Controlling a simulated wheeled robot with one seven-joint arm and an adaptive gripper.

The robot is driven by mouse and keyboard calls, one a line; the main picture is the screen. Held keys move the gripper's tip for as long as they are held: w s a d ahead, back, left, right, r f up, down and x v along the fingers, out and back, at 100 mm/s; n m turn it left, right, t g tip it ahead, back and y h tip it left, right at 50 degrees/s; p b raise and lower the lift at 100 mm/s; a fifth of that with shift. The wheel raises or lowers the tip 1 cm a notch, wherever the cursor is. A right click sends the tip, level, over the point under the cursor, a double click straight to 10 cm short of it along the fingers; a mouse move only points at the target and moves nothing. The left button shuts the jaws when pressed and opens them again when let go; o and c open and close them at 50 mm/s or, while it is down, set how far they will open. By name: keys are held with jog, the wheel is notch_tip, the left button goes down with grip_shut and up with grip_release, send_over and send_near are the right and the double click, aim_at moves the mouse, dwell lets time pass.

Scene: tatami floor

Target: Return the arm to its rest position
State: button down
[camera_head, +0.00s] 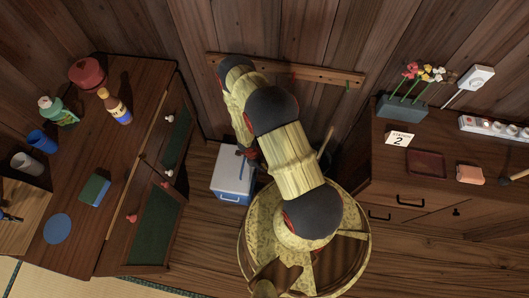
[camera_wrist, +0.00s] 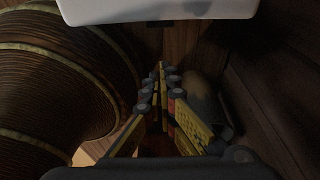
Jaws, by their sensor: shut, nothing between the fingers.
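My arm rises from my round base and bends over in the middle of the head view.
The cooler box (camera_head: 232,176) stands on the floor close to my gripper. A wooden desk (camera_head: 75,235) stands left and a cabinet (camera_head: 425,190) right. A rack (camera_head: 325,76) is on the back wall. A white edge (camera_wrist: 150,10) crosses the wrist view's top.

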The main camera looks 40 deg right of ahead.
jog(key=p+v, duration=0.1)
jog(key=v, duration=0.3)
jog(key=shift+a+r, duration=0.15)
jog(key=shift+w, duration=0.1)
